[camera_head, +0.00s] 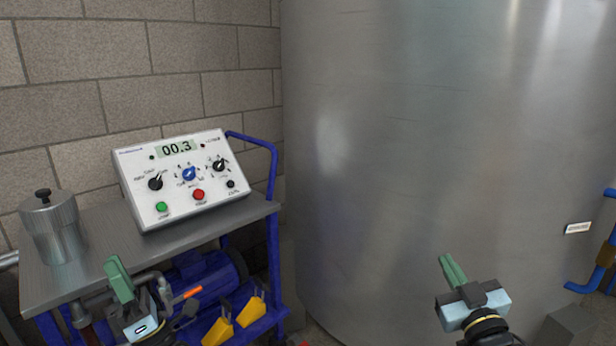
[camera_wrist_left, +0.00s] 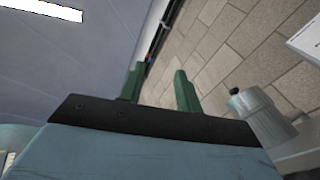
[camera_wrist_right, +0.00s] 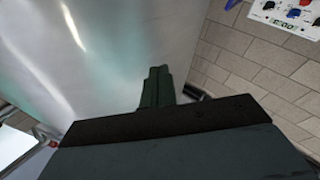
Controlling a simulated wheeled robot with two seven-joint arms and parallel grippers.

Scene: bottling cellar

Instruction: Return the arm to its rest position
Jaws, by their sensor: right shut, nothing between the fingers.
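My left gripper (camera_head: 115,265) is at the lower left of the head view, in front of the cart. In the left wrist view its two green fingers (camera_wrist_left: 159,82) stand apart with nothing between them, so it is open. My right gripper (camera_head: 448,262) is at the lower right of the head view, in front of the large steel tank (camera_head: 430,150). Its green fingers (camera_wrist_right: 157,72) are together in the right wrist view, with nothing held. Neither gripper appears to touch anything.
A blue cart with a metal top (camera_head: 110,252) carries a white control box (camera_head: 185,178) reading 00.3 and a lidded metal can (camera_head: 53,232). A blue motor (camera_head: 205,272) sits below. Blue pipework (camera_head: 603,262) stands at the right edge. Space between my grippers looks clear.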

